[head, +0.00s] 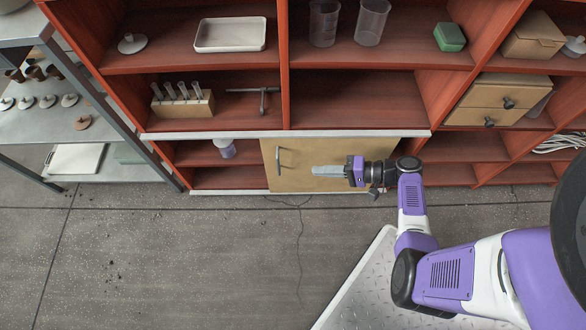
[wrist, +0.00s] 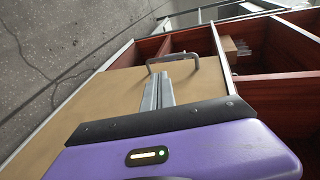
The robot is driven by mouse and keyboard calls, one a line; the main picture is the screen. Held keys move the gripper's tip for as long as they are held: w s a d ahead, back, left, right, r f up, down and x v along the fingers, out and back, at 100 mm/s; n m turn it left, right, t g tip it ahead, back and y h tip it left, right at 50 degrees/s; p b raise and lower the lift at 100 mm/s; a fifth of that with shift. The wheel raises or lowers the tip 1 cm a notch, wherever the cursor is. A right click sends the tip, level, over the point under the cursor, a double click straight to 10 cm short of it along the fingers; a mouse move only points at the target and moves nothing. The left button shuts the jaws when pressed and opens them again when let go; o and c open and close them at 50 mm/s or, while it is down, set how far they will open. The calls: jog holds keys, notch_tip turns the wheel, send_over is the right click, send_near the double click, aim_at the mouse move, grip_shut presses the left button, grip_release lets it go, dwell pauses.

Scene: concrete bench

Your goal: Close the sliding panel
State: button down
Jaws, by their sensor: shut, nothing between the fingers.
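The sliding panel (head: 345,151) is a tan board in the low cabinet of the red-brown shelf unit. It covers the middle and right of the cabinet, and the left part stands open. Its grey bar handle (head: 278,160) is near the panel's left edge. The panel (wrist: 107,96) and handle (wrist: 172,59) also show in the wrist view. My gripper (head: 314,171) is in front of the panel, its fingers pointing left toward the handle, with a gap between them in the head view. In the wrist view the fingers (wrist: 158,80) are together and empty.
A white-and-purple bottle (head: 225,148) stands in the open left part of the cabinet. Above are a test-tube rack (head: 184,103), a white tray (head: 230,35) and beakers (head: 370,20). A metal side table (head: 50,118) is at left. The floor in front is clear.

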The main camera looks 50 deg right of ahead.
jog(key=r+b+x, duration=0.1)
jog(key=b+x, duration=0.1)
jog(key=x, duration=0.7)
jog(key=shift+w+a, duration=0.3)
jog(key=shift+w, duration=0.05)
jog(key=shift+a+f, duration=0.1)
jog(key=w+a+b, duration=0.8)
jog(key=w+a, duration=1.3)
jog(key=w, duration=0.4)
jog(key=shift+w+a, duration=0.1)
jog(key=shift+a, duration=0.2)
